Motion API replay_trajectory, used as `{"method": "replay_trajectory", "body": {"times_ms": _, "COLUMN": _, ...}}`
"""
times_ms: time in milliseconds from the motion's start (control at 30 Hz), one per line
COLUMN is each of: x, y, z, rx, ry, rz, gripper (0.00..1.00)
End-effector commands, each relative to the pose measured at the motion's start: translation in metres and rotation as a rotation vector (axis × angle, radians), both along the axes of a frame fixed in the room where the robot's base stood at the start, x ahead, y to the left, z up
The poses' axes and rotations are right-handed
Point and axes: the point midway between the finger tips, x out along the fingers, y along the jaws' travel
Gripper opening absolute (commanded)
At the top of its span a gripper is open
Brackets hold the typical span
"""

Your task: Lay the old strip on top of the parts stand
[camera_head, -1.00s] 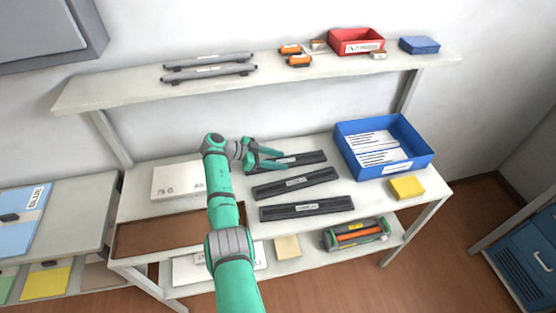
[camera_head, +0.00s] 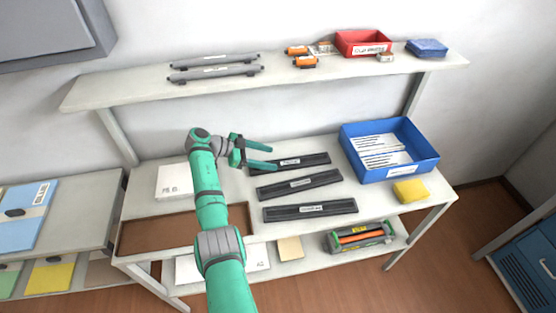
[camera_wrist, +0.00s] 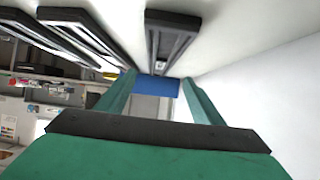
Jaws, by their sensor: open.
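Three black strips with white labels lie side by side on the workbench: a far one (camera_head: 305,161), a middle one (camera_head: 300,184) and a near one (camera_head: 325,209). I cannot read which one is old. My gripper (camera_head: 272,157) is open and empty, at the left end of the far strip. One finger overlaps that end in the head view; I cannot tell whether it touches. In the wrist view, strips show at the top, one of them (camera_wrist: 171,32) near my open fingers (camera_wrist: 158,78). I cannot tell which thing is the parts stand.
A raised shelf (camera_head: 140,87) holds two grey rollers (camera_head: 215,66), orange parts (camera_head: 305,62) and a red bin (camera_head: 362,43). A blue bin (camera_head: 410,172) with papers and a yellow block (camera_head: 410,191) stand right of the strips. A brown tray (camera_head: 158,234) is at the left.

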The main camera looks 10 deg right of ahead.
Motion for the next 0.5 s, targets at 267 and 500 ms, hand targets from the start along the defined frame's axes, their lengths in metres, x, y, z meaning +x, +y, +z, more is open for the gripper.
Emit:
{"method": "replay_trajectory", "body": {"times_ms": 267, "x": 0.0, "y": 0.037, "z": 0.021, "rx": 0.0, "ry": 0.0, "rz": 0.002, "gripper": 0.61}}
{"method": "replay_trajectory", "body": {"times_ms": 500, "x": 0.0, "y": 0.046, "z": 0.025, "rx": 0.0, "ry": 0.0, "rz": 0.0, "gripper": 0.61}}
